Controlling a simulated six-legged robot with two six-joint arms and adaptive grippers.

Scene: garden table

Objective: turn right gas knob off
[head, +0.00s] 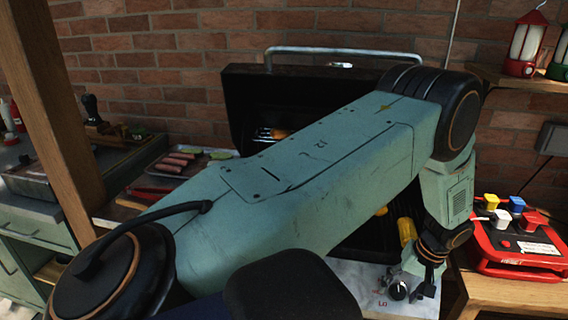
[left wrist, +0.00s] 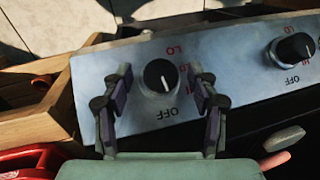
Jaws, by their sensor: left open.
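The right gas knob (left wrist: 160,76) is black with a white mark, set on the grill's pale control panel (left wrist: 230,65) with red LO and dark OFF lettering. In the left wrist view its mark points down and slightly right, roughly toward OFF. My left gripper (left wrist: 159,80) is open, one finger on each side of this knob, with visible gaps. In the head view the left gripper (head: 425,272) is over the panel's right end, beside a knob (head: 398,290). A second knob (left wrist: 295,48) shows at the right of the wrist view. My right gripper is not in view.
The open black grill (head: 290,95) stands behind my left arm, which hides much of it. A red box with coloured plugs (head: 515,240) is on the wooden shelf at right. A tray of food (head: 180,162) lies at left. Lanterns (head: 524,45) stand at upper right.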

